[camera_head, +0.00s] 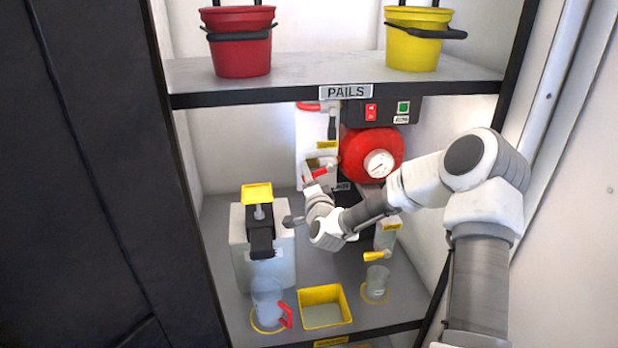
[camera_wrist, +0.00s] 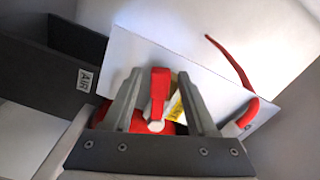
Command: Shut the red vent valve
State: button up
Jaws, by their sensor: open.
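A red lever (camera_wrist: 160,92) with a pale round end stands between the fingers of my open gripper (camera_wrist: 158,78) in the wrist view; I see no clear grip on it. In the head view my gripper (camera_head: 316,168) is at the white panel (camera_head: 304,133), beside a slanted red lever (camera_head: 315,176). Another red handle (camera_head: 307,106) is higher on this panel. In the wrist view a curved red part (camera_wrist: 248,113) is at the panel's right edge. The labels are too small to read, so I cannot tell which red part is the vent valve.
A shelf (camera_head: 240,99) with a red pail (camera_head: 240,45) and a yellow pail (camera_head: 415,40) overhangs. Below are a white container (camera_head: 268,268), a yellow tray (camera_head: 325,292) and clear cups.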

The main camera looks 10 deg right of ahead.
jog(key=shift+w, duration=0.1)
grip_shut()
dwell(0.3)
dwell(1.1)
